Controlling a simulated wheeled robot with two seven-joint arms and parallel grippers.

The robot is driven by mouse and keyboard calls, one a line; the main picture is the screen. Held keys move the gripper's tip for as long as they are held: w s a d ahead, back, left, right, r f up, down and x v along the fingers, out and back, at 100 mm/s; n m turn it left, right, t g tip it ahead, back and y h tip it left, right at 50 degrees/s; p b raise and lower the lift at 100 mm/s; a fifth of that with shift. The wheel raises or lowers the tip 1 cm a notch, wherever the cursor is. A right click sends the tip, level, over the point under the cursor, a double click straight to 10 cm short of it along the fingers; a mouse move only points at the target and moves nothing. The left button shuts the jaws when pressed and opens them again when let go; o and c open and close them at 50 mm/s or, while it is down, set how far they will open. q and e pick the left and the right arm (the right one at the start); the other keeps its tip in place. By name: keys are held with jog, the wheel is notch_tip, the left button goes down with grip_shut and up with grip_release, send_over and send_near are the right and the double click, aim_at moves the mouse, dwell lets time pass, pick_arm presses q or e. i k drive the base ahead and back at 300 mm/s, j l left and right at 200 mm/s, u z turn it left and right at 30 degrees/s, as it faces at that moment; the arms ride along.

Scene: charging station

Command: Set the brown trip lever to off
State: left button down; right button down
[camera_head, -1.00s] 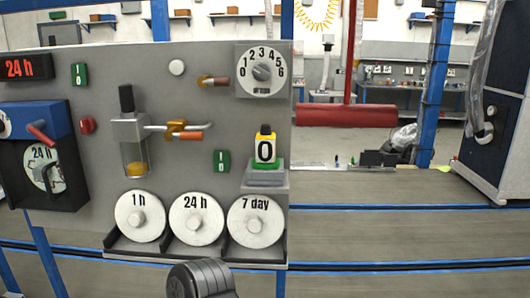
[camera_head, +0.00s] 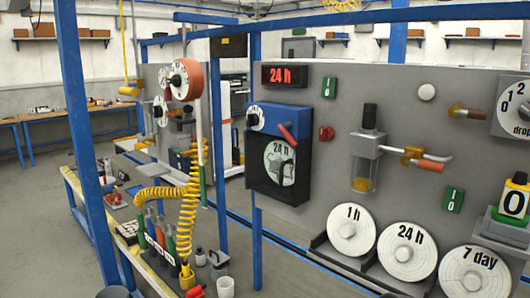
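Whether this position means on or off cannot be read. Another lever with an orange end (camera_head: 430,165) sits lower left on a metal pipe. Neither of my grippers shows. A dark rounded part at the bottom left edge seems to be my own arm.
Blue posts and a workbench with yellow coiled hose (camera_head: 188,205) stand at left. Labelled white discs (camera_head: 404,252) sit in a rack along the panel's bottom. A blue-topped box with a red lever (camera_head: 287,133) is on the panel's left. Grey floor is open at far left.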

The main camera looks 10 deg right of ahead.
aim_at(477, 115)
jog(key=z, duration=1.55)
jog(key=u, duration=1.25)
jog(key=z, duration=1.25)
jog(key=j+z, duration=0.35)
jog(key=j, duration=0.15)
jog(key=k+j+z, duration=0.15)
jog(key=j+z, duration=0.2)
jog(key=j, duration=0.1)
